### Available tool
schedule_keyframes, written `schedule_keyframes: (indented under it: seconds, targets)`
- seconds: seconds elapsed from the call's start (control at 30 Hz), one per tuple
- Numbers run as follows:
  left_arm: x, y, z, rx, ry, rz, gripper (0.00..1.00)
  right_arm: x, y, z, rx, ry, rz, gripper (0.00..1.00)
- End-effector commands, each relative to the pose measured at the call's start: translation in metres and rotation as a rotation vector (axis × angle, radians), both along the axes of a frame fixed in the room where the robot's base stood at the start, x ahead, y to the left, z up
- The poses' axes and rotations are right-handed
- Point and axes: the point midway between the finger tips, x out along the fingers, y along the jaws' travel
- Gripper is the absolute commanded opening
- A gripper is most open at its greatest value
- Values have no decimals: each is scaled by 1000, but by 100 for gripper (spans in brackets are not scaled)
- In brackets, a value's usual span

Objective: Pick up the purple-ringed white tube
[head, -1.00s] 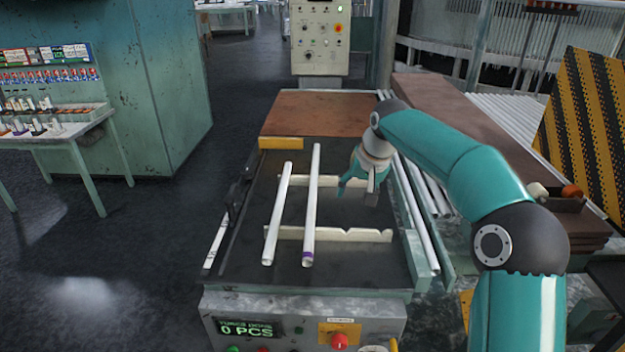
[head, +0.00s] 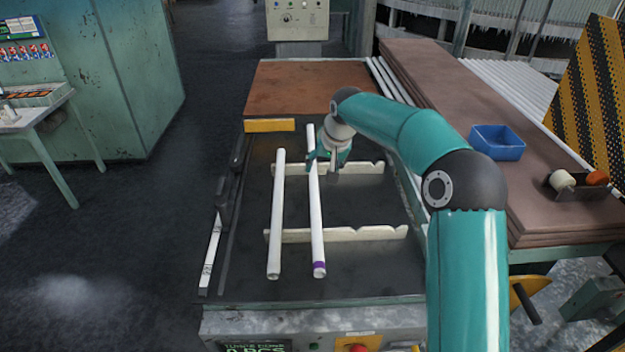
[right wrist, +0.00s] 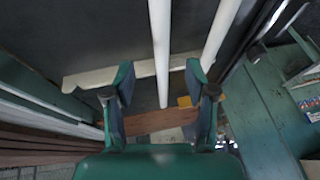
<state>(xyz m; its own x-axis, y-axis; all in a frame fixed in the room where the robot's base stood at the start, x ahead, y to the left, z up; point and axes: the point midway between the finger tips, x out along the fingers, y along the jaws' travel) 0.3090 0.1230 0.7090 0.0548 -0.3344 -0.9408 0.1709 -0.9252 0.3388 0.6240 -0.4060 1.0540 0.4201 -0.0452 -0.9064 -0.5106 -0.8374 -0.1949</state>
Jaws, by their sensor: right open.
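The purple-ringed white tube (head: 316,220) lies lengthwise across two notched supports, its purple ring at the near end. A plain white tube (head: 277,215) lies to its left. My right gripper (head: 322,160) is at the far part of the purple-ringed tube, one finger overlapping it in the head view. In the right wrist view, my right gripper (right wrist: 161,68) is open, with a white tube (right wrist: 160,45) running between its fingers; the purple ring is out of that view. Contact cannot be told. The plain tube (right wrist: 222,32) is to the right there. My left gripper is not in view.
The near notched support (head: 345,234) and the far one (head: 362,168) cross the dark bed. A yellow block (head: 269,125) is at the bed's far left edge. A blue bin (head: 497,142) stands on brown sheets at the right.

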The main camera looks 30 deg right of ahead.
Motion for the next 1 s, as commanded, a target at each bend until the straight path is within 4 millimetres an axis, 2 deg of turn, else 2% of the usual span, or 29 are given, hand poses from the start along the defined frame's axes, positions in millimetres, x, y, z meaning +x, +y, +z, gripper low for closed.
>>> schedule_keyframes:
  seconds: [0.1,0.47,0.7,1.0]
  targets:
    - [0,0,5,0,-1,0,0,8,-2,-18,0,3,-2,56]
    - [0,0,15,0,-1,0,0,19,-4,-42,2,3,-4,56]
    - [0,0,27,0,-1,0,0,34,-5,-71,2,2,-6,56]
    - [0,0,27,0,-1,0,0,37,-5,-77,1,-1,-5,56]
